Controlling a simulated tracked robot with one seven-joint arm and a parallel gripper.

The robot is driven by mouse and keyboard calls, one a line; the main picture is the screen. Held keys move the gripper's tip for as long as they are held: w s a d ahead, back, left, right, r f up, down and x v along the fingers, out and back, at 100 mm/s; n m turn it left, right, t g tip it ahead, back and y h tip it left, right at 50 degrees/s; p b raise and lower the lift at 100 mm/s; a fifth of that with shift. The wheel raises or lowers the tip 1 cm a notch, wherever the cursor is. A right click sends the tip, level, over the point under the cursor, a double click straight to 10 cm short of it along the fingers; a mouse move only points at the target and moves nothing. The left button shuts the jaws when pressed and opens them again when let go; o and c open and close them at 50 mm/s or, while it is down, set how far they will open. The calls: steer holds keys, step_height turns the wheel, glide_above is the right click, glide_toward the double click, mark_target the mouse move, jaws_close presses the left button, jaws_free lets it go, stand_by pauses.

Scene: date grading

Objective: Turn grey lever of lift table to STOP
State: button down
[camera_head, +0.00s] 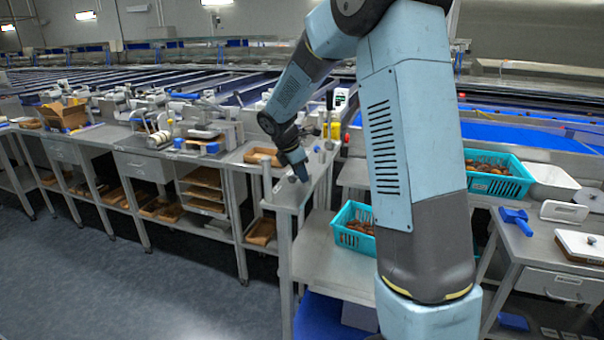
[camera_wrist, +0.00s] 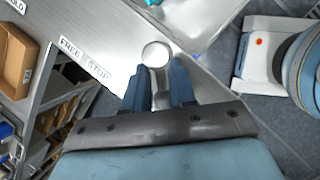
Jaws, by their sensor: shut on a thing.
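The grey lever shows in the wrist view as a round pale knob (camera_wrist: 155,54) with a grey shaft running back between my fingers. My gripper (camera_wrist: 158,72) is shut on this lever, with one dark blue finger on each side. The FREE label (camera_wrist: 71,49) and the STOP label (camera_wrist: 98,72) lie on the metal top to the left of the knob, STOP being the nearer one. I cannot tell exactly which label the lever points to. In the head view my gripper (camera_head: 301,172) is low over the lift table's metal top (camera_head: 312,186); the lever is mostly hidden there.
Another crate (camera_head: 497,188) is further right. A cardboard box (camera_wrist: 16,62) shows at left in the wrist view. Open floor (camera_head: 140,285) lies at front left.

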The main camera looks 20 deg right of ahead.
steer(key=shift+w+m+g, duration=0.25)
steer(key=shift+m+g, duration=0.15)
steer(key=shift+m, duration=0.8)
steer(key=shift+d+h, duration=0.15)
steer(key=shift+h, duration=0.15)
steer(key=c, duration=1.2)
jaws_free()
steer(key=shift+o, duration=0.2)
steer(key=shift+a+r, duration=0.15)
steer(key=shift+a, duration=0.05)
steer(key=shift+a+r, duration=0.1)
steer(key=shift+r, duration=0.15)
steer(key=v, duration=1.2)
steer(key=shift+r, duration=0.4)
steer(key=shift+a, duration=0.1)
